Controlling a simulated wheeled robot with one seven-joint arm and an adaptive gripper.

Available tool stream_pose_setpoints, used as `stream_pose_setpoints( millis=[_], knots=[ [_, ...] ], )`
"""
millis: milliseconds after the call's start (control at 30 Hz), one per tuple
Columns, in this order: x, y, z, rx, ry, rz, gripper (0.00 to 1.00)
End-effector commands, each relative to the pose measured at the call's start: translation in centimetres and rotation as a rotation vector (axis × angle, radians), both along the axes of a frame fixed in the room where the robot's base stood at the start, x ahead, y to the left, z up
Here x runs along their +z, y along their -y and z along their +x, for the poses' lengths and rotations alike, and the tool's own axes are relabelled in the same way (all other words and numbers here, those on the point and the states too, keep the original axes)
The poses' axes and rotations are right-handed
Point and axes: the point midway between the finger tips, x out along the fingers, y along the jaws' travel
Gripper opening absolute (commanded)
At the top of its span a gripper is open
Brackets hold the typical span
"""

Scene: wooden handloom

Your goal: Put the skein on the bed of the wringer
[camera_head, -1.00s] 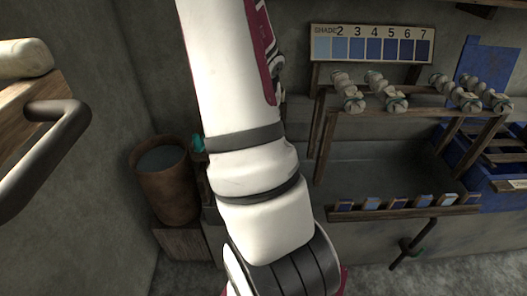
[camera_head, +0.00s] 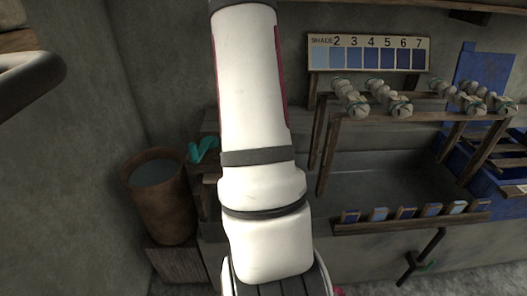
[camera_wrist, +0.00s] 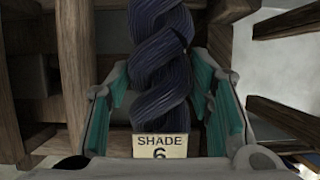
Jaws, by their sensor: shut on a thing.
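A dark blue twisted skein (camera_wrist: 163,60) hangs between the fingers of my gripper (camera_wrist: 160,85) in the wrist view. A tag reading "SHADE 6" (camera_wrist: 160,145) shows at its near end. My gripper's teal-lined fingers are shut on the skein. In the head view my arm fills the middle, and the gripper and skein are out of sight. A wooden part with a thick dark grey bar (camera_head: 28,80) shows at the left edge; I cannot tell whether it belongs to the wringer. I cannot make out the wringer's bed.
A brown bucket (camera_head: 158,200) stands left of my arm, near a teal item (camera_head: 203,150). To the right, pale skeins (camera_head: 395,104) lie on wooden rails above a trough, with a shade chart (camera_head: 368,54) behind. Wooden beams (camera_wrist: 60,52) surround the gripper.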

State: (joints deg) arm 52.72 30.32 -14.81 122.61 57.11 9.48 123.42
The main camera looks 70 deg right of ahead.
Motion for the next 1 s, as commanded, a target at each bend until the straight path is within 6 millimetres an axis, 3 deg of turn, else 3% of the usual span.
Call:
stream_pose_setpoints(
  millis=[167,200,300,700,1000],
  knots=[
    [-0.2,0.0,0.0,0.000,0.000,-0.001,0.15],
    [-0.3,0.0,0.0,0.000,0.000,0.000,0.50],
    [-0.2,0.0,0.0,0.000,0.000,0.000,0.68],
    [0.2,0.0,0.0,0.000,0.000,0.000,0.68],
    [5.5,-1.9,-1.0,0.005,-0.001,-0.003,0.68]
  ],
)
